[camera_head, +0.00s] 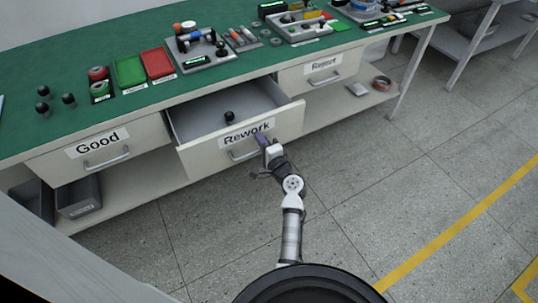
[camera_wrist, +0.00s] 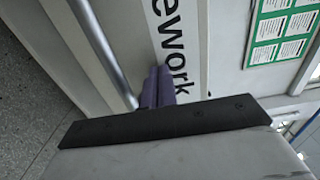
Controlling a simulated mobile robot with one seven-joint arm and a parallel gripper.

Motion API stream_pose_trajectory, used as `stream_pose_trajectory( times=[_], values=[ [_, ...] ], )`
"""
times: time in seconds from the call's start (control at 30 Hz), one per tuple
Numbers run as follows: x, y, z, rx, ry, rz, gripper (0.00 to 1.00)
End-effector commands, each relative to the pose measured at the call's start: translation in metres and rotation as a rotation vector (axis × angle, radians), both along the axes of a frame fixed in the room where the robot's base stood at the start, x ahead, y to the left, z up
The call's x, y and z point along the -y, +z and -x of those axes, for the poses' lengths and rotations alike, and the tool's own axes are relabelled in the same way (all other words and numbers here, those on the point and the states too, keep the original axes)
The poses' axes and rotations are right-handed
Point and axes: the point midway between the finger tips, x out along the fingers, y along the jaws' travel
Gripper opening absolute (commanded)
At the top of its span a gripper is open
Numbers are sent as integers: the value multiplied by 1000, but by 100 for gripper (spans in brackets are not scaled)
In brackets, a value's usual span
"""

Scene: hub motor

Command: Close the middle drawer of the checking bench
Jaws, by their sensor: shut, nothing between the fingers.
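The middle drawer (camera_head: 200,159), labelled "Rework", stands pulled out from the checking bench (camera_head: 130,105). Inside it is a small black knob-like part (camera_head: 230,117). My gripper (camera_head: 262,139) is at the drawer's front face, by the right end of the label and above the bar handle (camera_head: 245,154). In the wrist view the purple fingers (camera_wrist: 157,88) are together, with nothing between them, beside the label and the metal handle (camera_wrist: 100,50). Whether the fingertips touch the front face I cannot tell.
The "Good" drawer (camera_head: 75,155) at left and the "Reject" drawer (camera_head: 310,77) at right look closed. Bins and parts cover the green top. A lower shelf holds grey bins (camera_head: 78,197) and a tape roll (camera_head: 381,83). The floor (camera_head: 400,170) in front is clear.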

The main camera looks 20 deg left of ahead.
Motion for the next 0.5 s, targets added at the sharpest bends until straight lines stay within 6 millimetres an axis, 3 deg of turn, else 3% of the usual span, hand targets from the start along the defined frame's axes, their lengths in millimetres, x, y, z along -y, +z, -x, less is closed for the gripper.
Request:
stream_pose_trajectory(
  times=[0.1, 0.5],
  values=[
    [-29, -3, -22, 5, 2, -1, 0],
    [-112, -5, -86, 4, 2, -1, 0]
  ],
)
